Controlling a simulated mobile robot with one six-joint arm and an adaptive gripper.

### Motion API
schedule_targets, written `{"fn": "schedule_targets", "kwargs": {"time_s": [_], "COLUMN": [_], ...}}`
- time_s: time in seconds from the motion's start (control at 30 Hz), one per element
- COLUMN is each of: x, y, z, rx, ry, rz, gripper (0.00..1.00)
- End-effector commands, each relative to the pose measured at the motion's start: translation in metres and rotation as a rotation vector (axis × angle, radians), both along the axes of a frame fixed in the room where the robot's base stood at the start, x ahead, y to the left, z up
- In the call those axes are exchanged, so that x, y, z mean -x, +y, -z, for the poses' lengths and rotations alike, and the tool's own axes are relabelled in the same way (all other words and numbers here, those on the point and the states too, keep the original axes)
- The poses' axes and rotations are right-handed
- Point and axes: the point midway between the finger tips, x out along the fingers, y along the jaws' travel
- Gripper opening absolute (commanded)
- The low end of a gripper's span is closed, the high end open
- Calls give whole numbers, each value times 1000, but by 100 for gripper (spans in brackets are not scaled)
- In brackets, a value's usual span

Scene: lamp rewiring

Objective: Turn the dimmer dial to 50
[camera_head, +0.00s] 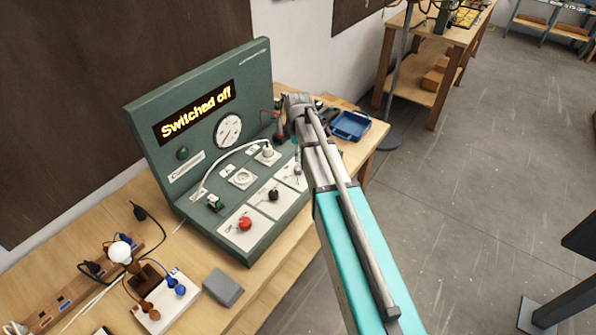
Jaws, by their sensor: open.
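The green control panel (165,135) stands on the wooden bench, with a lit display (194,112) reading "Switched off". A round white gauge with a needle (228,131) is beside the display. On the sloped lower face are a red knob (245,223), a black knob (273,195) and a small grey control (297,171). I cannot read their labels, so I cannot tell which is the dimmer dial. My gripper (280,132) appears as a small dark shape at the wrist, over the panel's right end. It is open, apart from the knobs; its fingertips are hard to make out.
A white cable (222,163) arches over the panel's lower face. A blue tray (350,125) sits right of my wrist. A bulb (120,251), a grey box (223,287) and wired terminals (165,292) lie at lower left. Open floor extends right.

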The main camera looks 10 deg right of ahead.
Motion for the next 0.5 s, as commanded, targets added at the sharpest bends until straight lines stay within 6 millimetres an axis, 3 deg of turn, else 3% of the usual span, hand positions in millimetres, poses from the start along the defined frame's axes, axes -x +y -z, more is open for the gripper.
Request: {"fn": "schedule_targets", "kwargs": {"time_s": [0.5], "x": [0], "y": [0], "z": [44], "rx": [0], "ry": [0], "rz": [0], "gripper": [82]}}
